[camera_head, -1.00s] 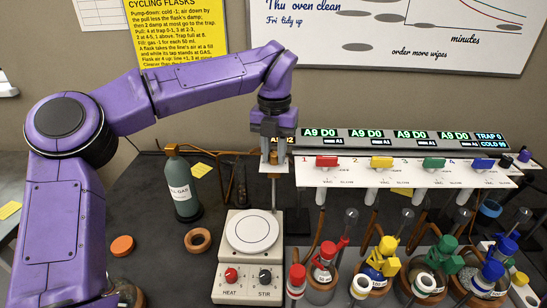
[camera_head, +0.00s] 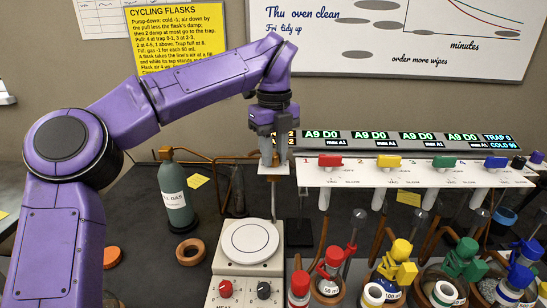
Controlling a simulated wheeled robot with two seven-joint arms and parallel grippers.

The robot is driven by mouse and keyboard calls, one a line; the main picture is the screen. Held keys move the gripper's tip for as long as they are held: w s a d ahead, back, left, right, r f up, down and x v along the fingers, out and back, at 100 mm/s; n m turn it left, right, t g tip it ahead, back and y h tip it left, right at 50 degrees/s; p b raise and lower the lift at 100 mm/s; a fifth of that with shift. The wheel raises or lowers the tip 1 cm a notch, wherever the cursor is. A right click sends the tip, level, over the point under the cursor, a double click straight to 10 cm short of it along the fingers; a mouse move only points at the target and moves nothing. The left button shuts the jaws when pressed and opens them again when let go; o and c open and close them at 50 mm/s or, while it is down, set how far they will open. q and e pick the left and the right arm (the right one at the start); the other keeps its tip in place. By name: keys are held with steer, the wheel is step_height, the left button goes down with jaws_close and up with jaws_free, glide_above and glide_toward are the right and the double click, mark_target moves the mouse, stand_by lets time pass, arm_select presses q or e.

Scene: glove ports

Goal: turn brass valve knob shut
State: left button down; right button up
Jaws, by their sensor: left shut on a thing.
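My left gripper (camera_head: 269,154) points straight down at the left end of the white valve panel. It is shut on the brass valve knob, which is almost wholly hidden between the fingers. A small pale plate (camera_head: 272,170) on a thin upright post is just below the fingertips. A thin copper-coloured pipe runs from near the green gas cylinder (camera_head: 176,197) towards this spot. My right gripper is not in view.
The white panel (camera_head: 400,178) with red, yellow, green and blue taps (camera_head: 330,160) stands right of the gripper. A hotplate (camera_head: 248,242) is below it. Flasks with coloured clamps crowd the front right. Dark bench is free around the cork ring (camera_head: 190,251).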

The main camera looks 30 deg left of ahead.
mark_target(274, 155)
arm_select(q)
steer(key=shift+n, duration=0.4)
steer(key=c, duration=1.2)
jaws_free()
step_height(274, 155, up, 11)
steer(key=p, duration=0.3)
steer(key=shift+a+f, duration=0.1)
steer(key=shift+f, duration=0.1)
steer(key=shift+s, duration=0.1)
